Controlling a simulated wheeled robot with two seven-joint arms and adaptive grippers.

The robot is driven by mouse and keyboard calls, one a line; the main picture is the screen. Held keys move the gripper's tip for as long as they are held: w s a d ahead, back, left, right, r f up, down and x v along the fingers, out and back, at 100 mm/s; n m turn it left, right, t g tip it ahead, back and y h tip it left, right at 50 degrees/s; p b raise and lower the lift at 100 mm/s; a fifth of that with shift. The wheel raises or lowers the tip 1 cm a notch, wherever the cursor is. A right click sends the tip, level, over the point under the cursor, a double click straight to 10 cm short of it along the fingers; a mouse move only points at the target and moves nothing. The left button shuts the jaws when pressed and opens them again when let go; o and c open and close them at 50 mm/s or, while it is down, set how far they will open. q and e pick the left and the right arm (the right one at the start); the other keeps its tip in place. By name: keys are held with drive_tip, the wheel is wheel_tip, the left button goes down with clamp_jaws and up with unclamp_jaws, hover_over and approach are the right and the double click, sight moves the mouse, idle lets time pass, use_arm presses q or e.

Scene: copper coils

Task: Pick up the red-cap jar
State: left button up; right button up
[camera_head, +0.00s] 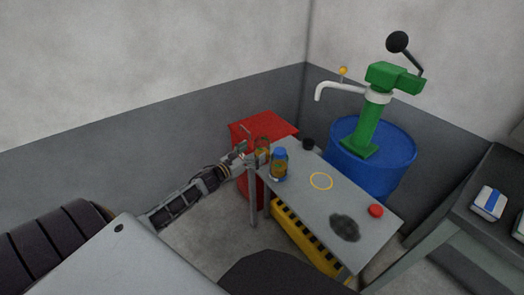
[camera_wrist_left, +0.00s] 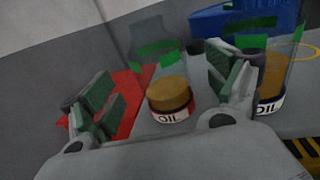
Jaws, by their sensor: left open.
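In the left wrist view this clear jar (camera_wrist_left: 168,94) has brown contents and an OIL label, and appears between the open fingers of my left gripper (camera_wrist_left: 165,98). Contact cannot be told; its cap is not clear there. A blue-cap jar (camera_head: 279,166) stands just to its right; it also shows in the wrist view (camera_wrist_left: 272,82), behind the right finger. My right gripper is not in view.
A red cabinet (camera_head: 262,125) stands behind the jars. A small black cup (camera_head: 308,144), a yellow ring (camera_head: 321,181), a dark stain (camera_head: 344,227) and a red button (camera_head: 376,211) are on the table. A blue barrel (camera_head: 372,158) with a green pump stands behind it.

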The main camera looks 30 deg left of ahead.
sight(256, 150)
use_arm(q)
drive_tip(key=shift+w, duration=0.1)
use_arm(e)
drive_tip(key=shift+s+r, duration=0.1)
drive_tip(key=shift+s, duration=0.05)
use_arm(q)
drive_tip(key=shift+w+d, duration=0.1)
drive_tip(key=shift+w, duration=0.05)
drive_tip(key=shift+w, duration=0.45)
drive_tip(key=shift+b+x, duration=0.5)
drive_tip(key=shift+x, duration=0.6)
drive_tip(key=shift+w+d, duration=0.15)
drive_tip(key=shift+w, duration=0.75)
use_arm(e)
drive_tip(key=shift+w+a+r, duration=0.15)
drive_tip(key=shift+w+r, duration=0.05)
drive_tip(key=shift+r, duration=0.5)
use_arm(q)
drive_tip(key=shift+d, duration=0.1)
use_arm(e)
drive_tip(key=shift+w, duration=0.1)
use_arm(q)
drive_tip(key=c, duration=1.2)
